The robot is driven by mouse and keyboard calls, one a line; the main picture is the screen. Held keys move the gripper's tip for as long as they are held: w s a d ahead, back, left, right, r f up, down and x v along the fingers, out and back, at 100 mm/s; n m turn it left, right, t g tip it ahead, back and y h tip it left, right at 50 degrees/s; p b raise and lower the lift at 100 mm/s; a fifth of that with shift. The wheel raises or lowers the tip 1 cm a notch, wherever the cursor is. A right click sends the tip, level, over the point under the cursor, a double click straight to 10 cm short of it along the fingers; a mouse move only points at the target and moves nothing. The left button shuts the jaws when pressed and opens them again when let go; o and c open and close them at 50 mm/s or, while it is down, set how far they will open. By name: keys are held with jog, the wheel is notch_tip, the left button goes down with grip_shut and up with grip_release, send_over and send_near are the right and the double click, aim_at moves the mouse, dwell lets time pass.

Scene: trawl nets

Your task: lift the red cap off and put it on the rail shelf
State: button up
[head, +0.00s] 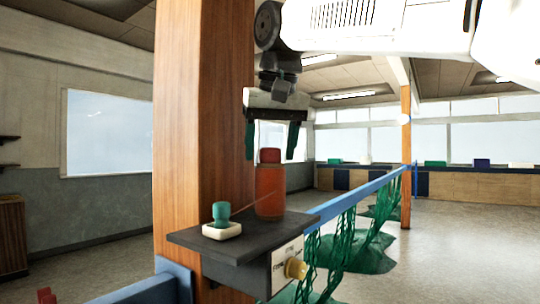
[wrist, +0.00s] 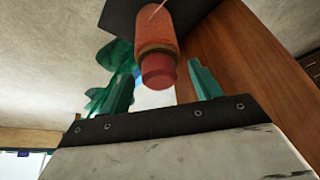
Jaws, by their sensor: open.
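An orange-red bottle (head: 269,192) stands upright on a small dark shelf (head: 205,242) fixed by the wooden post. A darker red cap (head: 270,156) is on its top. In the wrist view the bottle (wrist: 155,30) shows with the cap (wrist: 158,72) toward my gripper. My gripper (head: 271,156) points down over the bottle, with its green fingers spread. In the wrist view my gripper's fingers (wrist: 160,75) are on either side of the cap, apart from it. I cannot tell for sure which surface is the rail shelf.
A teal object (head: 221,213) sits in a white dish (head: 222,231) on the shelf, left of the bottle. The wooden post (head: 200,110) rises close behind. A blue rail (head: 350,195) with hanging green nets (head: 345,240) runs back to the right. A yellowish knob (head: 296,269) sticks out below the shelf.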

jog(key=c, duration=1.1)
jog(key=shift+o, duration=0.2)
jog(key=shift+r, duration=0.1)
jog(key=shift+r, duration=1.2)
jog(key=s+d+r, duration=0.1)
jog(key=s+d, duration=0.1)
jog(key=s, duration=0.5)
jog(key=s+d+r, duration=0.1)
jog(key=s+d, duration=0.1)
jog(key=s, duration=0.6)
jog(key=shift+s+d+r, duration=0.2)
jog(key=shift+s+d, duration=0.05)
